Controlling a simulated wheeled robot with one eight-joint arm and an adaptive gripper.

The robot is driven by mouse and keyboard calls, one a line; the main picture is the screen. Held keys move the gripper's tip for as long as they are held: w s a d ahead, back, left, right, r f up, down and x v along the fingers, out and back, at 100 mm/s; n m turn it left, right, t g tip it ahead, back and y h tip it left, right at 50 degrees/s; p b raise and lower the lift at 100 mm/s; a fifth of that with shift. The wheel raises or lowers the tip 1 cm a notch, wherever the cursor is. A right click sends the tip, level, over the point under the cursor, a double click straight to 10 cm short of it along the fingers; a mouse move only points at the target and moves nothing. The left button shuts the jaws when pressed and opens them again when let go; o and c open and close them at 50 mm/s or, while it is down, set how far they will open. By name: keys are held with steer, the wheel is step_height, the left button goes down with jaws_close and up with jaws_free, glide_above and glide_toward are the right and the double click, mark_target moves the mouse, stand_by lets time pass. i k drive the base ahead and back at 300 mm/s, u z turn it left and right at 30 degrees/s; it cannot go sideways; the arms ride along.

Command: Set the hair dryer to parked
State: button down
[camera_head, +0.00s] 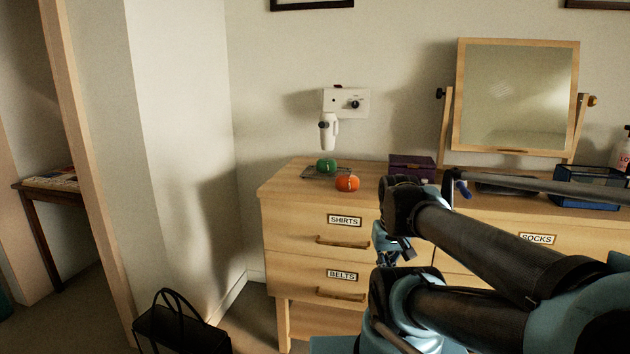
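A white hair dryer (328,131) hangs at a white wall unit (358,100) above the left part of the dresser, body pointing down. The unit has a dark round knob on its front and a small dark red piece on top. I cannot tell how the dryer is held to the unit. My arm reaches in from the lower right. My gripper (393,250) seems to be the small dark and blue part in front of the dresser, below and right of the dryer, well apart from it. Its fingers are too small and partly hidden to tell open from shut.
The wooden dresser (295,225) has drawers marked SHIRTS, BELTS and SOCKS. On it are a green ball-like item (326,166), an orange one (347,183), a purple box (411,167) and a tilting mirror (515,95). A black bag (180,330) stands on the floor.

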mark_target(328, 123)
steer(key=u, duration=0.15)
steer(key=k, duration=0.8)
steer(key=u, duration=1.15)
steer(key=i, duration=0.5)
steer(key=z, duration=0.1)
